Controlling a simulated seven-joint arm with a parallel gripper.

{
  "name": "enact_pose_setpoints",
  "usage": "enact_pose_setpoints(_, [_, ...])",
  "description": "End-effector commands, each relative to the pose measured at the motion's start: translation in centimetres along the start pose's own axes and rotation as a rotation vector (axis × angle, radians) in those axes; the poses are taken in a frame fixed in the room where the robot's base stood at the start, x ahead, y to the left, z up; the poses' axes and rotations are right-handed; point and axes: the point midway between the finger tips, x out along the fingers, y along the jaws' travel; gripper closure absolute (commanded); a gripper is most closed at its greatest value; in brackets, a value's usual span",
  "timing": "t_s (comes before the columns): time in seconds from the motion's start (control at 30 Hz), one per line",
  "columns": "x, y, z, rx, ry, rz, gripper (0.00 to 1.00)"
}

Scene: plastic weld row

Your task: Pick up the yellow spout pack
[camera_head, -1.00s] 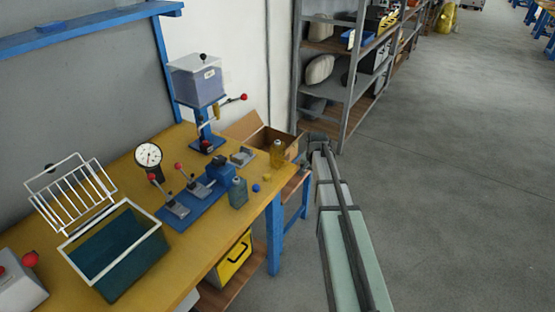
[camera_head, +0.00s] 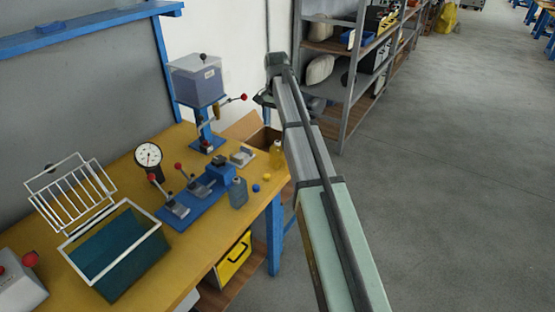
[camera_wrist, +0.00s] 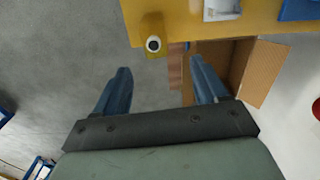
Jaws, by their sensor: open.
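The yellow spout pack (camera_head: 277,155) stands upright near the right end of the workbench, close beside my arm. In the wrist view, the yellow spout pack (camera_wrist: 153,24) appears from above at the bench edge, with a round white-and-black spout top. My gripper (camera_wrist: 160,72) is open and empty. In the wrist view its fingers point toward the bench, with the pack beyond the gap between the fingertips and not between them. In the head view my raised arm hides most of the gripper.
An open cardboard box (camera_wrist: 217,62) stands beyond the bench edge. A blue fixture (camera_head: 205,186), a grey-blue bottle (camera_head: 238,193), small yellow and blue caps and a blue press (camera_head: 206,130) occupy the bench (camera_head: 215,237). A metal shelf (camera_head: 350,92) stands behind. Floor at right is clear.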

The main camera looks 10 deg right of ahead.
Motion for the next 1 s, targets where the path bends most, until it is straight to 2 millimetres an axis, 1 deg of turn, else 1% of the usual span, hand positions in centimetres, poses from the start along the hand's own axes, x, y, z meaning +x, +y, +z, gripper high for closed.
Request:
enact_pose_setpoints(0.03, [0.9,0.1,0.1,0.000,-0.002,0.001,0.28])
enact_pose_setpoints(0.2, [3.9,0.2,0.1,0.000,-0.002,0.001,0.28])
enact_pose_setpoints(0.4, [6.7,0.1,0.1,0.000,-0.001,0.000,0.28])
enact_pose_setpoints(0.5, [7.4,0.1,0.1,0.000,0.000,0.000,0.28])
enact_pose_setpoints(0.77, [8.3,0.3,0.2,0.000,0.001,-0.001,0.28])
enact_pose_setpoints(0.87, [9.2,0.5,0.5,0.000,0.000,0.000,0.28])
enact_pose_setpoints(1.0, [11.0,1.0,1.0,0.000,0.000,0.000,0.28])
